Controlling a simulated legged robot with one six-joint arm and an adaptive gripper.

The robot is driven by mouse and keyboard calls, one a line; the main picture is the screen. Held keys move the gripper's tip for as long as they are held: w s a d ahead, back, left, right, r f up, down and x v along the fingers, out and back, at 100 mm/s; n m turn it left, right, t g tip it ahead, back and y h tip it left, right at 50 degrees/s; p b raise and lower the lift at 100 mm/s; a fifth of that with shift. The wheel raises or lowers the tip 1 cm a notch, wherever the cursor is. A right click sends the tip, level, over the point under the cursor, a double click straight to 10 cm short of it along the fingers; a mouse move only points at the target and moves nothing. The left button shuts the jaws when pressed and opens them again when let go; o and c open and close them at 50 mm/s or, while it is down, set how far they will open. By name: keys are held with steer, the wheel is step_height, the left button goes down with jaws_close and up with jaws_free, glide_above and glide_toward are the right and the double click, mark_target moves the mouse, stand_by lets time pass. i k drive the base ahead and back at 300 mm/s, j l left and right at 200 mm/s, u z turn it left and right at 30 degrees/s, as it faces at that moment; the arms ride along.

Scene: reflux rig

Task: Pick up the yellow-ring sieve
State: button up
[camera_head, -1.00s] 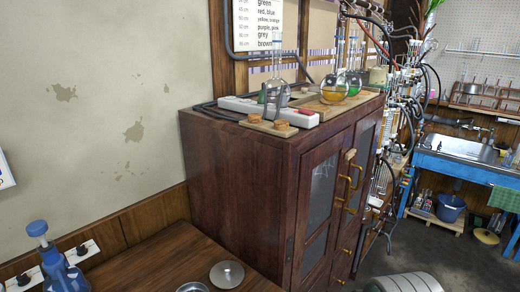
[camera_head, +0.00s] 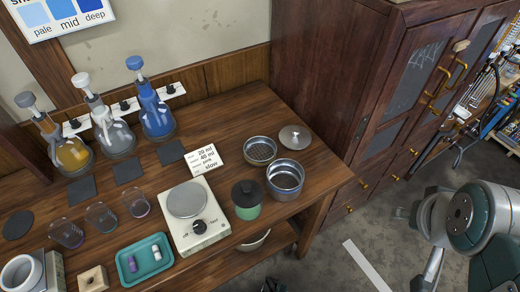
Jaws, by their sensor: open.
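A shallow metal sieve (camera_head: 261,151) with mesh in its bottom lies on the wooden bench near the back wall. A taller round metal pan or sieve stack (camera_head: 285,178) stands just in front of it, to the right. I cannot make out a yellow ring on either. A round metal lid with a knob (camera_head: 295,138) lies behind the stack. My gripper (camera_head: 414,250) is at the right edge of the view, over the floor and clear of the bench. Its grey fingers are spread, and it appears empty. It is far right of the sieves.
A dark-lidded green jar (camera_head: 246,200) and a balance (camera_head: 192,213) stand left of the sieves. A note card (camera_head: 202,156) lies behind them. Bottles, beakers and a teal tray (camera_head: 145,260) fill the left side. A wooden cabinet (camera_head: 335,75) rises behind the bench's right end.

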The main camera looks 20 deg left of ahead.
mark_target(258, 151)
steer(key=i+j+u, duration=0.1)
steer(key=u, duration=0.35)
steer(key=i+u, duration=0.15)
steer(key=u, duration=0.25)
steer(key=i+u, duration=0.1)
steer(key=u, duration=0.35)
